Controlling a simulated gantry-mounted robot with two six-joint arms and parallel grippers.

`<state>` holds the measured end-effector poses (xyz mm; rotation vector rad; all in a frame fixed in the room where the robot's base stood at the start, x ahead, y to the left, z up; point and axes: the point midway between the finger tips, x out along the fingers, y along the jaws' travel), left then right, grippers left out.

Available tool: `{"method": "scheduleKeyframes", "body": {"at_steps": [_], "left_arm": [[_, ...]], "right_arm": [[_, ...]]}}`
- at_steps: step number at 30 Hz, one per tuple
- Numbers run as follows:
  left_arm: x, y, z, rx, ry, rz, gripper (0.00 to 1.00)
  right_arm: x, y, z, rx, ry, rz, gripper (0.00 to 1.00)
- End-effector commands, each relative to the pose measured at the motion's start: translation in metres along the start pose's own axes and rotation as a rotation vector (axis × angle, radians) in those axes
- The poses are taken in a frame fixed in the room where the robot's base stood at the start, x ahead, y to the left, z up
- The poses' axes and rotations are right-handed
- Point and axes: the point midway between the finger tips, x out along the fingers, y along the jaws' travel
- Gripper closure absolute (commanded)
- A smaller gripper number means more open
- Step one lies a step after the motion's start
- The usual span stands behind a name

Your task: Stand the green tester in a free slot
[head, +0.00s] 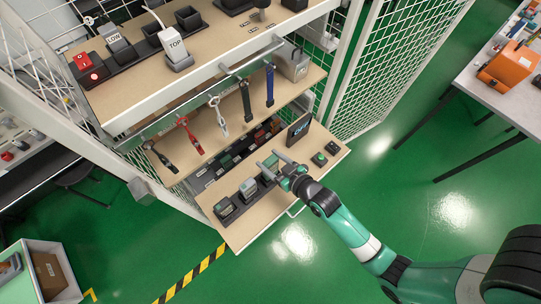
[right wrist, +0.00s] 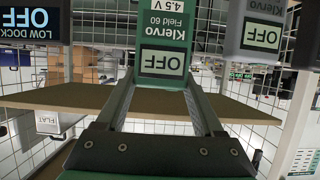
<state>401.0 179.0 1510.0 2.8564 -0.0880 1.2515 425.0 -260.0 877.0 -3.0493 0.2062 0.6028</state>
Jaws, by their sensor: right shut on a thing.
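My right gripper (head: 268,160) is over the lower pull-out shelf, shut on the green tester (head: 269,164). In the right wrist view the green tester (right wrist: 164,50) sits between the two fingers (right wrist: 160,95), its screen reading OFF and its label Klervo Field 60, 4.5 V. A grey tester (head: 249,187) stands beside it, and a dark tester (head: 224,207) stands farther left. The dark display marked LOW DOCK (head: 299,130) stands at the right. The gripper hides the green tester's base, so I cannot tell whether it is in a slot.
Several coloured hanging items (head: 245,98) are between the shelves. Green floor is open in front.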

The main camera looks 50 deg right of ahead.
Motion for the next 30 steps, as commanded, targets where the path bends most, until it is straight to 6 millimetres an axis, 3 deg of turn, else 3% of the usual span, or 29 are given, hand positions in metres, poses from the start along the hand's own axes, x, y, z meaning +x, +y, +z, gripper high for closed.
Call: {"method": "scheduleKeyframes", "body": {"at_steps": [30], "left_arm": [[-0.016,0.000,0.015,0.000,0.000,0.000,0.50]], "right_arm": [[0.010,0.000,0.024,0.000,0.001,0.000,1.00]]}}
